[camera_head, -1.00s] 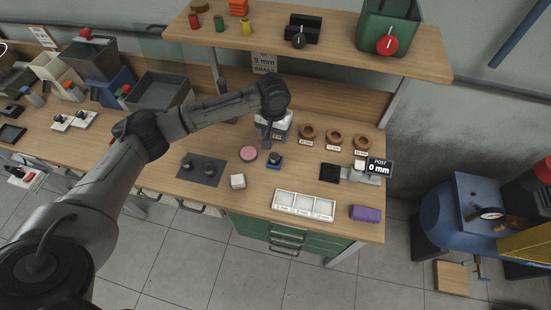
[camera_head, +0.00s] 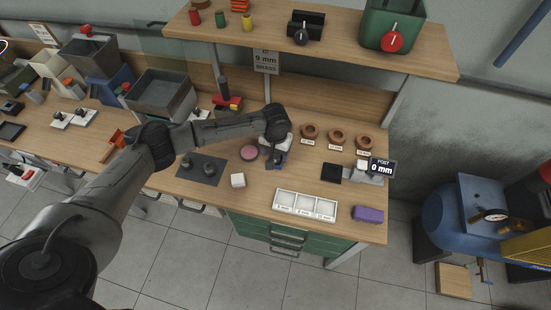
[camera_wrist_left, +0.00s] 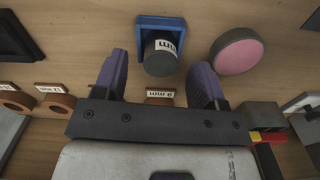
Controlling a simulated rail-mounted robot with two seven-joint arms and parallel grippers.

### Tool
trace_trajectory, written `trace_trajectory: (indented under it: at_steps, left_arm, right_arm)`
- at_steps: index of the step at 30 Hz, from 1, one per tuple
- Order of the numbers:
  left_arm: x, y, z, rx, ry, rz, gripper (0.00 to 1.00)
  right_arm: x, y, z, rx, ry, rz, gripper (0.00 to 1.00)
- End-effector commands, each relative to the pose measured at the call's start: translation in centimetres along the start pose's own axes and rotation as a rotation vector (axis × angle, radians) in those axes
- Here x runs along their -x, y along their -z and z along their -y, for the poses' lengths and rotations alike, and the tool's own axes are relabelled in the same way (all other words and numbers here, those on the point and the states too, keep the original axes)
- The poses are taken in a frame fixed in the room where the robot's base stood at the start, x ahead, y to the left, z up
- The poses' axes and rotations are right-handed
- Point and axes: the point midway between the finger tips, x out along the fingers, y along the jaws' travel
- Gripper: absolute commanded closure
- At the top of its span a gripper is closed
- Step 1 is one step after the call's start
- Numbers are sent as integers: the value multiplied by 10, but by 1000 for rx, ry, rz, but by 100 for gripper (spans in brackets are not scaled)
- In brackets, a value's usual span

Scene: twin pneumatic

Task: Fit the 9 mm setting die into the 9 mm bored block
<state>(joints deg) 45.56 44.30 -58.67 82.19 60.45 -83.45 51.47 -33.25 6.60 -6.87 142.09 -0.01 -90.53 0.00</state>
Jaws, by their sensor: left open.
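My left gripper (camera_head: 274,160) hangs over the blue holder (camera_head: 282,160), which it partly hides. In the left wrist view its two purple-padded fingers (camera_wrist_left: 160,82) are apart and empty. A dark cylinder with a white "mm" label (camera_wrist_left: 160,58) stands in the blue holder (camera_wrist_left: 161,25), just beyond the fingertips and between their lines; its number is not clear. A brown labelled block reading 9 mm (camera_wrist_left: 159,93) shows behind the gripper's crossbar, mostly hidden. Brown bored blocks (camera_head: 337,136) stand in a row at the back right of the bench. My right gripper is not in view.
A white block (camera_head: 238,180), a white sectioned tray (camera_head: 304,207) and a purple block (camera_head: 367,214) lie in front. The post display (camera_head: 381,168) reads 0 mm. A shelf (camera_head: 300,45) overhangs the back.

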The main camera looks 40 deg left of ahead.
Motion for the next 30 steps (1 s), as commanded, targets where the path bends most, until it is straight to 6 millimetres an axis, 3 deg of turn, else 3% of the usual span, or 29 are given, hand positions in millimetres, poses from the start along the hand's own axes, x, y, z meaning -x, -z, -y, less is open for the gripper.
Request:
trace_trajectory:
  at_steps: [6,14,30]
  left_arm:
    - [-18,0,0,0,1,0,35]
    - [-19,0,0,0,1,0,35]
    - [-19,0,0,0,1,0,86]
  right_arm:
    - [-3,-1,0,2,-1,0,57]
    - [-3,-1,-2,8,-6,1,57]
    - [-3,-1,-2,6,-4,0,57]
